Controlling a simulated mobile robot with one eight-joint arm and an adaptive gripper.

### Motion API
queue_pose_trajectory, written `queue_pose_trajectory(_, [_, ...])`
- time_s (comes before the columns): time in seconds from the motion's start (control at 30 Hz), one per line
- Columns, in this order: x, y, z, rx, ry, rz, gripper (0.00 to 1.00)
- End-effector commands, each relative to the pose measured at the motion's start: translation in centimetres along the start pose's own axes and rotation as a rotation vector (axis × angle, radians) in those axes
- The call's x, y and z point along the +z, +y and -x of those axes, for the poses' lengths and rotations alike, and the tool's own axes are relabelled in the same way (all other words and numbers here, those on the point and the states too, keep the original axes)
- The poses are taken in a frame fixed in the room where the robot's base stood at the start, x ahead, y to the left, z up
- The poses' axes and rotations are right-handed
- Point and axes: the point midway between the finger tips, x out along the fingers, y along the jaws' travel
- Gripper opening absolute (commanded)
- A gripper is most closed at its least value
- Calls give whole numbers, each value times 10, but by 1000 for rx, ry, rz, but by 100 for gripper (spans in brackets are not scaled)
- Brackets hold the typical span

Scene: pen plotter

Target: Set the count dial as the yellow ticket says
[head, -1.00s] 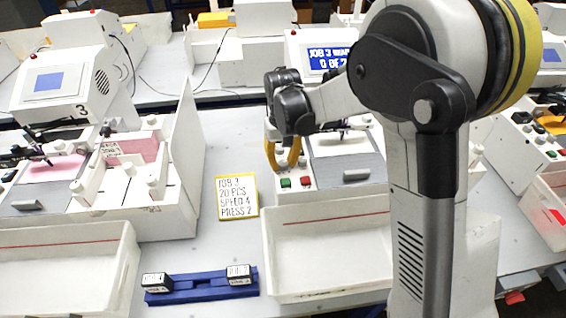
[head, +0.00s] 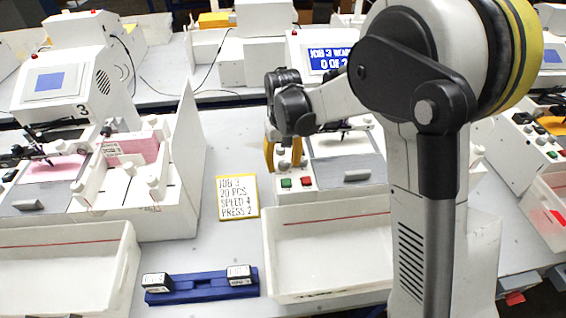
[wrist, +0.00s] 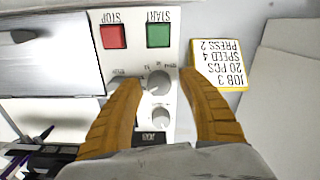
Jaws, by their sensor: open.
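The yellow-edged ticket (head: 237,198) lies on the table and reads JOB 3, 20 PCS, SPEED 4, PRESS 2. It also shows upside down in the wrist view (wrist: 220,65). The white control panel (wrist: 181,47) bears a large grey knob (wrist: 159,83) and a smaller knob (wrist: 161,118) closer to my wrist. Their labels are too small or covered to tell which is the count dial. My gripper (wrist: 160,76) is open, its yellow fingers on either side of the knobs, holding nothing. In the head view my gripper (head: 284,168) is over the panel's left part.
A green START button (wrist: 158,34) and red STOP button (wrist: 114,36) sit beyond the fingertips. A blue screen (head: 328,58) shows JOB 3 and a partly hidden count. A white tray (head: 330,250) stands in front, with a blue rack (head: 200,290) to its left.

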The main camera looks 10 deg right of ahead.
Motion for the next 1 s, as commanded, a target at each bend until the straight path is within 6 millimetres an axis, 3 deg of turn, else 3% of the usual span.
queue_pose_trajectory(0.17, [0,1,6,2,0,-1,51])
queue_pose_trajectory(0.63, [0,0,72,1,0,0,51])
queue_pose_trajectory(1.0, [0,-1,80,1,0,0,51])
